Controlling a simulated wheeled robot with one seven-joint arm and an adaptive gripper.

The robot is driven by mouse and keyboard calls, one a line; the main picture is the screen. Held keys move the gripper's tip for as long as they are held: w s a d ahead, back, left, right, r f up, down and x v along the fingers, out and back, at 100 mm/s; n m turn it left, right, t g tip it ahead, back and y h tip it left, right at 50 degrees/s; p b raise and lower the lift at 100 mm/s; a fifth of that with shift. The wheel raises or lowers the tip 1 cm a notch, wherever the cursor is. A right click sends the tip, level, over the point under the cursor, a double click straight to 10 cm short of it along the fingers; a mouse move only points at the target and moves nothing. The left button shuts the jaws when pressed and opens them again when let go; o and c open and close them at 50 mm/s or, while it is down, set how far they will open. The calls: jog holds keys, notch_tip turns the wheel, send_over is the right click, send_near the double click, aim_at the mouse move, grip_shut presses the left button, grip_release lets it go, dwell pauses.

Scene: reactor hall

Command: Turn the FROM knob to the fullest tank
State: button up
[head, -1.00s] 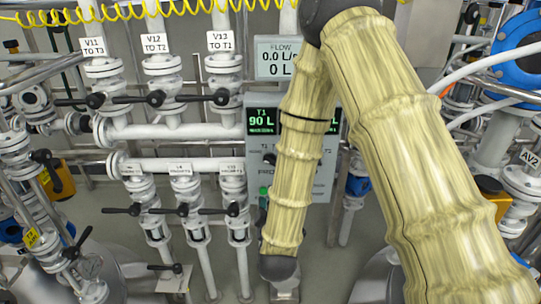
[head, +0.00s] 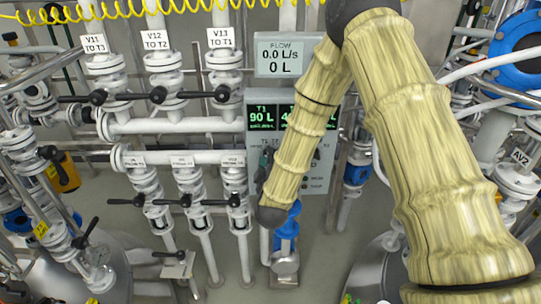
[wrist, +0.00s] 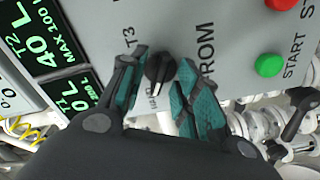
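The FROM knob (wrist: 160,68) is a black round knob with a pointer, on the grey control panel (wrist: 180,22). In the wrist view it sits between the two teal fingers of my gripper (wrist: 163,60). The fingers are apart, one on each side of the knob; I cannot tell if either touches it. The T3 label is close to the knob. The panel's display (head: 262,117) reads T1 90 L in the head view; the wrist view shows T2 40 L, max 100.
A green START button (wrist: 270,65) and a red button (wrist: 279,4) are close to the right of the knob. A FLOW readout (head: 279,55) shows 0.0 L/s and 0 L. White valve pipes (head: 175,128) stand left of the panel.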

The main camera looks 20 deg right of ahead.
jog(key=shift+w+d, duration=0.1)
jog(key=shift+w, duration=0.2)
jog(key=shift+c, duration=0.2)
grip_shut()
jog(key=shift+f+m+b, duration=0.15)
jog(key=shift+m+b, duration=0.25)
jog(key=shift+b, duration=0.15)
jog(key=shift+m+b, duration=11)
jog(key=shift+m, duration=0.5)
